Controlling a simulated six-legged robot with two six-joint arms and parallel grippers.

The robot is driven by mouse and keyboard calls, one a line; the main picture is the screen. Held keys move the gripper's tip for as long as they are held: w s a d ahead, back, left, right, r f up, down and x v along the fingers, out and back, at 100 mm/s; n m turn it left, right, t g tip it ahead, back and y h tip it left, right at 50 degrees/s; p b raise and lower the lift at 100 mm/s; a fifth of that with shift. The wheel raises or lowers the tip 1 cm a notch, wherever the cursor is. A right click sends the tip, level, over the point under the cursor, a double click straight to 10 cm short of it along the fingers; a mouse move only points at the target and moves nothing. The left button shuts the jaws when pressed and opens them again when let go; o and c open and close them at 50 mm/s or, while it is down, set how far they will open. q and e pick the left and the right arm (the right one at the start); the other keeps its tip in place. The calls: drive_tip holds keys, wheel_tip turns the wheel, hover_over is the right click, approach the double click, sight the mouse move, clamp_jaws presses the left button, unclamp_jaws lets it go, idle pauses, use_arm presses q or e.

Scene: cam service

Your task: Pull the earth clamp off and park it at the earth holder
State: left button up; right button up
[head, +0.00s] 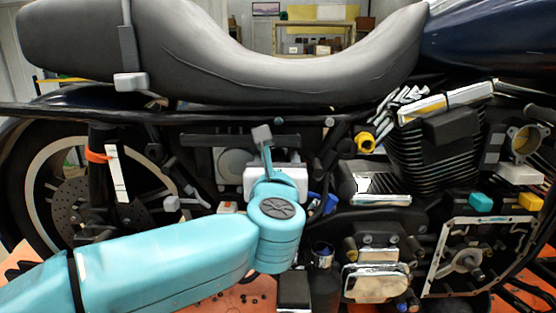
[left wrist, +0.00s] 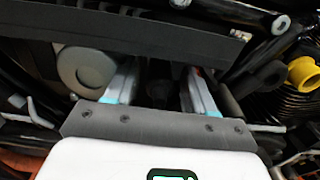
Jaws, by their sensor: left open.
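My left arm comes in from the lower left in the head view, and its gripper (head: 275,172) points at the side of the motorcycle below the seat. In the left wrist view its two fingers (left wrist: 160,92) are apart, with a dark gap between them and nothing visibly held. I cannot tell for sure which part is the earth clamp or the earth holder. A yellow ring-shaped part (head: 366,142) is right of the gripper, beside the engine; it also shows in the left wrist view (left wrist: 302,73). A blue part (head: 323,204) is just right of my wrist. My right gripper is out of view.
The seat (head: 250,70) overhangs the work area. A dark horizontal bar (left wrist: 130,38) crosses just beyond the fingers. The finned engine cylinder (head: 440,155) is to the right, the rear wheel (head: 45,165) to the left. An orange surface (head: 235,296) lies below.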

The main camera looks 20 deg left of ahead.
use_arm(q)
clamp_jaws()
idle(0.4)
drive_tip(key=shift+s, duration=0.1)
drive_tip(key=shift+s, duration=0.25)
drive_tip(key=shift+w+d, duration=0.1)
drive_tip(key=shift+b+v, duration=0.65)
drive_tip(key=shift+v, duration=0.45)
